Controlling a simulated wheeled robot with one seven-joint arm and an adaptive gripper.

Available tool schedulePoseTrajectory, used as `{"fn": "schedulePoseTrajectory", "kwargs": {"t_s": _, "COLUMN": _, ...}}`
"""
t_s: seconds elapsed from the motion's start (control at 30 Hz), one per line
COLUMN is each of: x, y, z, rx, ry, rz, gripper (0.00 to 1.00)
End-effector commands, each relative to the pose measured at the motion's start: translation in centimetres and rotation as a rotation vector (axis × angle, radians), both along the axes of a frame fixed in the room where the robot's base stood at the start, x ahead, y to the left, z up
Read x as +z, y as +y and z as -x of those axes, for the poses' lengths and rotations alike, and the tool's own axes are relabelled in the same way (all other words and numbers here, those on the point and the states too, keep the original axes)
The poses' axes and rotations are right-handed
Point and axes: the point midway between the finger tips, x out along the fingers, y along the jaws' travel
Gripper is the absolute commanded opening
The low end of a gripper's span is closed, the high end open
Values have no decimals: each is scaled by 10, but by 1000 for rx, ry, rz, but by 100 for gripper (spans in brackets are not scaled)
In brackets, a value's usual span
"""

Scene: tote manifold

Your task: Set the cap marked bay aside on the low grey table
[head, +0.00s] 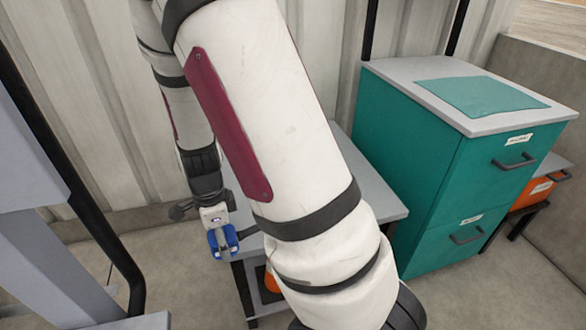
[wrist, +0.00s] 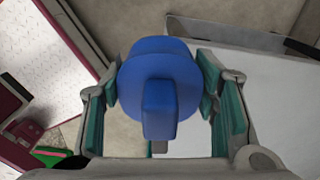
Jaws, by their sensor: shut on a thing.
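My gripper (head: 220,232) is shut on a blue cap (head: 231,236), which hangs in front of the low grey table's left edge in the head view. In the wrist view the blue cap (wrist: 160,82) is a round disc with a raised tab, between the teal-padded fingers of my gripper (wrist: 160,98). I cannot read any mark on the cap. The low grey table (head: 377,188) has a bare visible top, partly hidden behind my arm. A pale flat surface, likely this table's top (wrist: 270,105), lies below right in the wrist view.
A teal drawer cabinet (head: 420,165) with a grey top and teal mat (head: 482,96) stands to the right of the table. An orange bin (head: 537,190) sits on a low stand beyond it. An orange object (head: 271,282) shows under the table. A ribbed wall (head: 95,125) closes the back.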

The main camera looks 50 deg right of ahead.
Motion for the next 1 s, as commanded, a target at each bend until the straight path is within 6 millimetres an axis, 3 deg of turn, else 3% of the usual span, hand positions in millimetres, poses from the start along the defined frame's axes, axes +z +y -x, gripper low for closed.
{"fn": "schedulePoseTrajectory", "kwargs": {"t_s": 0.17, "x": -6, "y": -10, "z": 0, "rx": -113, "ry": -2, "rz": 8, "gripper": 21}}
{"fn": "schedulePoseTrajectory", "kwargs": {"t_s": 0.27, "x": -8, "y": -27, "z": -5, "rx": -126, "ry": -3, "rz": 9, "gripper": 21}}
{"fn": "schedulePoseTrajectory", "kwargs": {"t_s": 0.7, "x": -18, "y": -125, "z": -34, "rx": -119, "ry": -3, "rz": 9, "gripper": 21}}
{"fn": "schedulePoseTrajectory", "kwargs": {"t_s": 1.0, "x": -19, "y": -149, "z": -41, "rx": -115, "ry": -1, "rz": 9, "gripper": 21}}
